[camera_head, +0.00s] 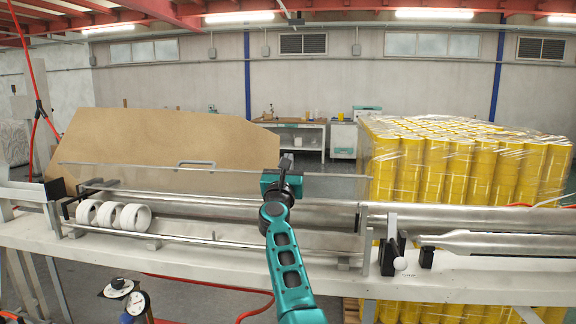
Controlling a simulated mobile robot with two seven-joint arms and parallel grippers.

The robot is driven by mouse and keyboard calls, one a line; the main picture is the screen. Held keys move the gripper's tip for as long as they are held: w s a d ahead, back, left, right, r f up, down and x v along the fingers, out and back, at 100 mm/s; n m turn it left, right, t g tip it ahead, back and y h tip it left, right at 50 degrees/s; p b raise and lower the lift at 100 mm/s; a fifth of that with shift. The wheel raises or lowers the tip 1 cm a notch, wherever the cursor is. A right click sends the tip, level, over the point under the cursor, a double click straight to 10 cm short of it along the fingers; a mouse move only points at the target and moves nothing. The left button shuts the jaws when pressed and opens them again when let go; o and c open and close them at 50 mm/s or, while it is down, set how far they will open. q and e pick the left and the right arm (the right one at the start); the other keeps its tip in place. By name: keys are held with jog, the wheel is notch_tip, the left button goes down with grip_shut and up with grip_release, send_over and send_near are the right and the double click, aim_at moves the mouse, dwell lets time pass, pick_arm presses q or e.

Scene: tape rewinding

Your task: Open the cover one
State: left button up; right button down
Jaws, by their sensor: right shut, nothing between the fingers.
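A long clear cover (230,176) with a grey handle (195,163) near its upper edge spans the left and middle of the machine. Its see-through panel makes its exact tilt hard to tell. My right arm reaches up from the bottom middle. My right gripper (287,160) is shut and empty, near the cover's upper edge and to the right of the handle, apart from it. Whether it touches the panel cannot be told. My left gripper is not in view.
Several white rolls (114,214) sit at the machine's left end. Metal rollers (460,219) run along the white frame (500,278). A brown board (150,140) leans behind the cover. Wrapped yellow rolls (450,165) stand at the right. Gauges (137,303) show at bottom left.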

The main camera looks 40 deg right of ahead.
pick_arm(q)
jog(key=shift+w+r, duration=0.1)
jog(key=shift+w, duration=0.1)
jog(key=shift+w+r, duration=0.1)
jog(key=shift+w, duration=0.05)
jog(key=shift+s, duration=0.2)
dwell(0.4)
pick_arm(e)
jog(key=shift+a, duration=0.1)
